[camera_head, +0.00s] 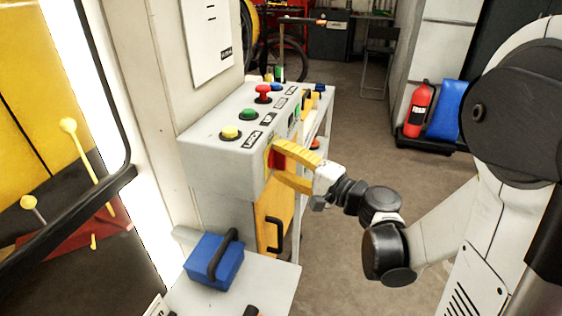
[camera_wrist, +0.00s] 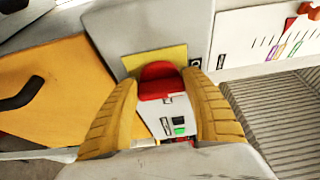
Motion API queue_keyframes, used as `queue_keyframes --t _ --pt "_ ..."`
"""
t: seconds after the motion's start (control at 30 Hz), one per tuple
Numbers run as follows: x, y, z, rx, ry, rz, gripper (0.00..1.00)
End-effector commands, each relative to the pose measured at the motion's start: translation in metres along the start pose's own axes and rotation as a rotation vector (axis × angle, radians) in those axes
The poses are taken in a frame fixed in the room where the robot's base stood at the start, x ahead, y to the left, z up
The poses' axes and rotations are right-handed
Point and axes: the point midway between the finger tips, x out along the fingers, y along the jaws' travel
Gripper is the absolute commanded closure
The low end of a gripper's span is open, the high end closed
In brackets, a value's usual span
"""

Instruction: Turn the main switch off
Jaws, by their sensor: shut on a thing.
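The main switch (camera_head: 279,159) is a red knob on a yellow plate, on the side face of the grey control box (camera_head: 215,165). My gripper (camera_head: 277,163) reaches it from the right, with one yellow finger above and one below the knob. In the wrist view the red main switch (camera_wrist: 159,76) sits between the two fingers of my gripper (camera_wrist: 160,82), with the yellow plate behind it. The gripper is shut on the knob. The fingers hide part of the knob's edges, and I cannot read its exact turn angle.
Yellow (camera_head: 230,132), green (camera_head: 247,113) and red (camera_head: 263,92) buttons stand on the box top. An orange door (camera_head: 268,220) with a black handle is below. A blue case (camera_head: 213,259) rests on a grey surface at the front. The floor to the right is mostly clear.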

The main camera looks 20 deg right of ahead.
Motion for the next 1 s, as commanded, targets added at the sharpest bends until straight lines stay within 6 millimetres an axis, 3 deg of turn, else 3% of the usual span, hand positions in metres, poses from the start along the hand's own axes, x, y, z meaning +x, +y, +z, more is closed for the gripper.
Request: queue_keyframes --t 0.5,0.53,0.6,1.0 --pt "0.0001 0.0002 0.0001 -0.017 -0.001 -0.006 0.74" --pt "0.0001 0.0002 0.0001 -0.017 -0.001 -0.006 0.35" --pt "0.0001 0.0002 0.0001 -0.016 -0.001 -0.006 0.21" --pt "-0.0089 0.0002 -0.0004 -0.015 0.001 -0.006 0.21"
